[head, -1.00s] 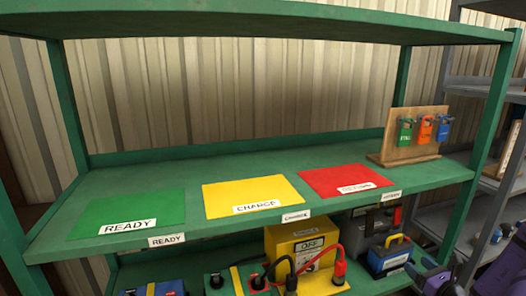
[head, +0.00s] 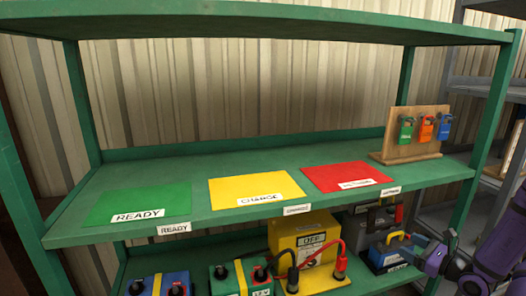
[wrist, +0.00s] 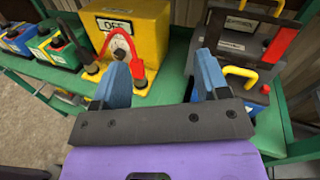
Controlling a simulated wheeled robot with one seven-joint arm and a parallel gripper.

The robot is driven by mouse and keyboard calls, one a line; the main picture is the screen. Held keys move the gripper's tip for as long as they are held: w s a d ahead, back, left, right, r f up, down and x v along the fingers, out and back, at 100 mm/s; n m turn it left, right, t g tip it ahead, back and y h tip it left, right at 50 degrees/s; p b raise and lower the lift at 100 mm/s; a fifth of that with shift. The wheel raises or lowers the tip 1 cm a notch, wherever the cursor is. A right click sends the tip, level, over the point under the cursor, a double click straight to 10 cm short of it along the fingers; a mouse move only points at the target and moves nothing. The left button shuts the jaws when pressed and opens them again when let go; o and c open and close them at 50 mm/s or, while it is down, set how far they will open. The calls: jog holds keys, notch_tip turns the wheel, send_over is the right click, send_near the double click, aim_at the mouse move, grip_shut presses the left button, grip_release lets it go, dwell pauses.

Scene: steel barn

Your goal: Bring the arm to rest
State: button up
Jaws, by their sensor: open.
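My gripper (wrist: 160,82) is open and empty in the wrist view. Its two blue fingers stand apart with nothing between them. In the head view my gripper (head: 424,252) is at the lower right, at the end of my purple arm, close to the batteries at the right of the lower shelf. The wrist view shows a yellow charger (wrist: 136,30) with a red cable beyond the left finger, and a grey battery (wrist: 232,45) with a yellow handle beyond the right finger. I cannot tell whether the gripper touches anything.
The upper green shelf (head: 250,160) carries a green READY mat (head: 135,202), a yellow CHARGE mat (head: 250,187), a red mat (head: 340,175) and a wooden board (head: 390,154) with padlocks. The lower shelf holds the yellow charger (head: 283,236) and several batteries. A grey rack (head: 475,88) stands at right.

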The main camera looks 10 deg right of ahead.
jog(key=s+a+r+n+g+y, duration=0.35)
jog(key=a+r+n+g, duration=1.05)
jog(key=a+r+n, duration=0.6)
jog(key=s+a+r+n+t+h, duration=0.1)
jog(key=s+a+r+n+h, duration=0.2)
jog(key=s+r, duration=0.4)
jog(key=s+a+r+n+t+h, duration=0.2)
jog(key=s+a+r+n+h, duration=0.2)
jog(key=s, duration=0.7)
notch_tip(320, 180, up, 4)
jog(key=n+h, duration=0.2)
jog(key=h, duration=0.1)
jog(key=shift+s+a+r+h, duration=0.15)
jog(key=shift+a+h, duration=0.05)
jog(key=shift+h, duration=0.15)
